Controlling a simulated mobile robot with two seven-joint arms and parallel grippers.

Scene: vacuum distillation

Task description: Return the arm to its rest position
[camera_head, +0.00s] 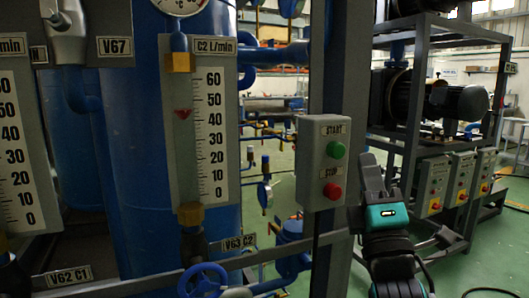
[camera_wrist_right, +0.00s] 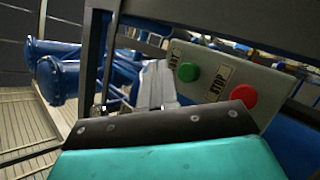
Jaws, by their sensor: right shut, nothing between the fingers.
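My right gripper (camera_head: 369,168), dark grey with a teal wrist section below it, is raised just right of the grey start/stop box. It is shut and empty. In the right wrist view the closed fingers (camera_wrist_right: 155,85) point away, beside the left end of the box. The start/stop box (camera_head: 324,190) is fixed to a dark upright post. It has a green START button (camera_head: 336,150) and a red STOP button (camera_head: 333,192). Both buttons also show in the wrist view, the green one (camera_wrist_right: 187,72) nearer the fingers. I cannot tell whether the fingers touch the box. My left gripper is out of view.
A flowmeter (camera_head: 212,140) labelled C2 stands before a blue tank (camera_head: 130,150) at left. A blue handwheel (camera_head: 203,281) is low in front. A rack with a motor (camera_head: 458,101) and several control boxes (camera_head: 433,185) stands right. Green floor (camera_head: 490,260) is open at lower right.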

